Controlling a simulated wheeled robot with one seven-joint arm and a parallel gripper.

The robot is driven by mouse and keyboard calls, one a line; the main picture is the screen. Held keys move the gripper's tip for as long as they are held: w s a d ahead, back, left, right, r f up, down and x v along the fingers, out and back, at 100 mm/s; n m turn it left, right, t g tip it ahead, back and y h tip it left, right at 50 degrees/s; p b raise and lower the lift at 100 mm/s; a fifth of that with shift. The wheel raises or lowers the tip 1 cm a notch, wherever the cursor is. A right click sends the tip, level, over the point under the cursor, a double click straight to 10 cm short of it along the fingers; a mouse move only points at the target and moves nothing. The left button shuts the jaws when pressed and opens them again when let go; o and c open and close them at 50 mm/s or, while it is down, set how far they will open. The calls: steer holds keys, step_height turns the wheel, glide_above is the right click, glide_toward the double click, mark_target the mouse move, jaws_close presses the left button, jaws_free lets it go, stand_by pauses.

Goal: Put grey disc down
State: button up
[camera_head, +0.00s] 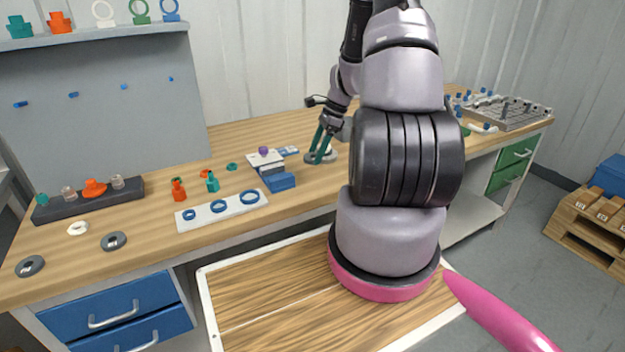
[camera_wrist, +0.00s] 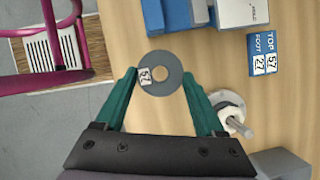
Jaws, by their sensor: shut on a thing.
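The grey disc (camera_wrist: 160,57) is a flat ring with a round hole and a small white label. My gripper (camera_wrist: 160,76) is shut on it, with a green finger at each side of its rim. In the head view my gripper (camera_head: 319,157) points down at the workbench, and the grey disc (camera_head: 311,160) shows partly behind the fingers. The disc is at or just above the wooden top; I cannot tell whether it touches. A white flange with a metal stem (camera_wrist: 228,106) stands close beside the right finger.
Blue blocks (camera_head: 281,182) and a blue card (camera_wrist: 263,54) lie near the disc. A white board with blue rings (camera_head: 221,209) lies further left. Two other grey discs (camera_head: 113,241) (camera_head: 30,266) lie at the front left. Bare wood surrounds the front edge.

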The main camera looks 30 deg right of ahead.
steer(key=shift+f, duration=3.5)
steer(key=shift+f, duration=0.1)
steer(key=o, duration=1.3)
steer(key=w+v, duration=0.1)
steer(key=v, duration=1.1)
step_height(320, 180, up, 10)
steer(key=n+h, duration=0.1)
steer(key=n, duration=0.3)
glide_above(312, 180)
steer(key=s+d, duration=0.1)
steer(key=s, duration=0.1)
steer(key=s+a+r+n+t, duration=0.2)
steer(key=s+a+r+n, duration=0.2)
steer(key=s+r, duration=0.2)
steer(key=s+a+r+n+t+h, duration=0.1)
steer(key=s+a+r+n, duration=0.3)
steer(key=r, duration=0.4)
steer(key=s+a+r+n+t, duration=0.3)
steer(key=s+a+r+n, duration=0.1)
steer(key=s+a+r, duration=0.2)
steer(key=shift+s+r+n, duration=0.3)
steer(key=shift+s+r, duration=0.6)
steer(key=shift+r, duration=0.2)
